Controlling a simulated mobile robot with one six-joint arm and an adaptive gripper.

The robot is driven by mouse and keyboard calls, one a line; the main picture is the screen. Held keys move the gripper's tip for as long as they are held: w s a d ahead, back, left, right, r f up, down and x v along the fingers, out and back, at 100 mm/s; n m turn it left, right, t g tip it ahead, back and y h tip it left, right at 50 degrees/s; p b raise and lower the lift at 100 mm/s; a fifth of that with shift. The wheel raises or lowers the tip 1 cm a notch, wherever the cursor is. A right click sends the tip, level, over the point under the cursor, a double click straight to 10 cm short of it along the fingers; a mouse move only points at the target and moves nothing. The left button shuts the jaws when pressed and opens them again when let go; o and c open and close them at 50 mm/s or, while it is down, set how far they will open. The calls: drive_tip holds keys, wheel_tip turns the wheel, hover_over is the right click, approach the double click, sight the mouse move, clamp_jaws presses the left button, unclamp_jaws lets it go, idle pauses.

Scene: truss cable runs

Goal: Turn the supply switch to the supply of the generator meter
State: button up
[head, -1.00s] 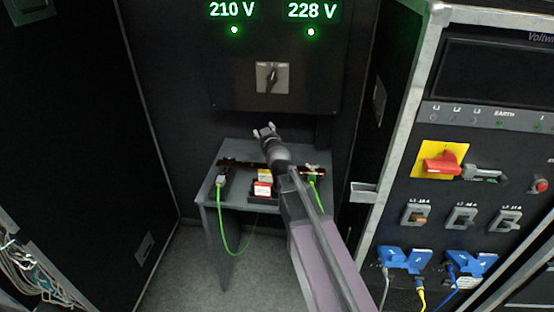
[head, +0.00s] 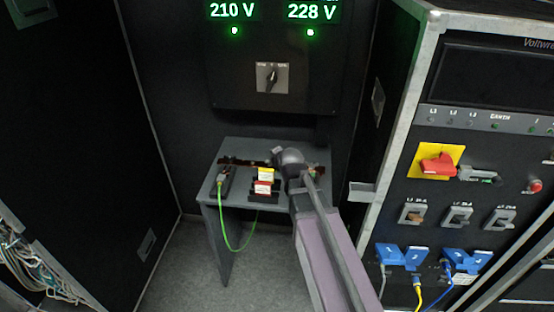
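The supply switch (head: 272,78) is a black knob on a light grey plate, on the dark panel below the two meters. The knob looks close to upright. Small labels at the plate's top corners are too small to read. The left meter (head: 233,11) reads 210 V and the right meter (head: 311,12) reads 228 V, each with a green light below. The picture's top edge cuts off anything above them, so I cannot tell which is the generator's. My gripper (head: 277,151) is below and apart from the switch, over the small table. My wrist hides most of it.
The small grey table (head: 240,151) holds a red-and-white block (head: 263,187), a yellow-and-white block (head: 266,174) and a green cable (head: 223,225). A rack with a red rotary switch (head: 437,164) and blue plugs (head: 402,256) stands at the right.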

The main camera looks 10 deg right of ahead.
drive_tip(key=shift+s+d+f+g, duration=0.2)
drive_tip(key=shift+s+g, duration=0.1)
drive_tip(key=shift+s, duration=0.05)
drive_tip(key=m+t+h+b, duration=0.4)
drive_tip(key=m+t+h, duration=0.65)
drive_tip(key=m, duration=0.35)
approach(271, 82)
drive_tip(key=shift+r+g+v, duration=0.15)
drive_tip(key=shift+v, duration=0.55)
drive_tip(key=shift+r+g+v, duration=0.1)
drive_tip(key=shift+v, duration=0.65)
drive_tip(key=shift+a, duration=0.15)
drive_tip(key=p+x, duration=0.4)
drive_tip(key=x, duration=1)
drive_tip(key=shift+p, duration=0.35)
